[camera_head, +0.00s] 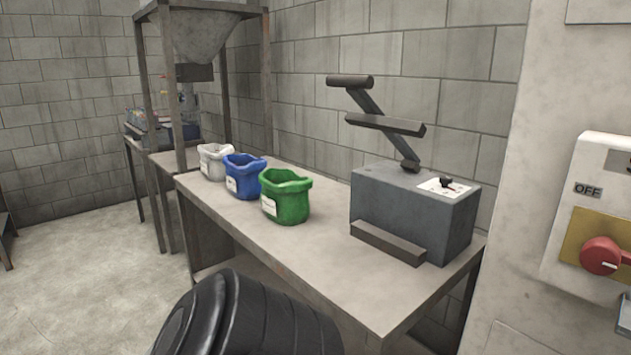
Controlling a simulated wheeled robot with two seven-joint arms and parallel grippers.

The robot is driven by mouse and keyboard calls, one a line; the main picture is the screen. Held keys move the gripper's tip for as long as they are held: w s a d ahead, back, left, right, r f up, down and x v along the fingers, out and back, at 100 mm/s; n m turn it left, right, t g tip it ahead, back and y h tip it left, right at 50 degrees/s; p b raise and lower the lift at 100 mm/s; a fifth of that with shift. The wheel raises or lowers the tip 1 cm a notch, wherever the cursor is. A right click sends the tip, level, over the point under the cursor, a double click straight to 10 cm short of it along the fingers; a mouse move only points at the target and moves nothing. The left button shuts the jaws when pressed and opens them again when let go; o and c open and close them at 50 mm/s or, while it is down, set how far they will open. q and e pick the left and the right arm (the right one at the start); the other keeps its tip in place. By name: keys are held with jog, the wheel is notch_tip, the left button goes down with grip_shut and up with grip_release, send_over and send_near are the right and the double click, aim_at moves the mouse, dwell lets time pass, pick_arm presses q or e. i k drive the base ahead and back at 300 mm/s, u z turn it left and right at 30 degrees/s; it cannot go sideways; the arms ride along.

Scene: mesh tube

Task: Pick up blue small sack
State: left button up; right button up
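The blue small sack (244,176) stands upright and open-topped on the grey table (330,292), with a pale label on its front. It sits between a white sack (213,161) on its left and a green sack (286,196) on its right. The green sack is nearest to me, and the sacks stand close together in a row. Neither of my grippers shows in the head view.
A grey machine box (413,215) with a dark lever-like frame stands on the table's right part. A metal hopper on a frame (207,38) stands behind the sacks. A black ribbed object (245,318) fills the bottom foreground. A wall panel with a red knob (600,256) is at right.

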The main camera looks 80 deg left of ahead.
aim_at(243, 171)
jog(key=z, duration=0.1)
jog(key=k, duration=1.3)
jog(key=u, duration=2.1)
jog(key=k, duration=0.25)
jog(key=u, duration=1.85)
jog(key=i, duration=2.15)
jog(key=z, duration=0.5)
jog(key=i, duration=1.15)
jog(key=z, duration=1.25)
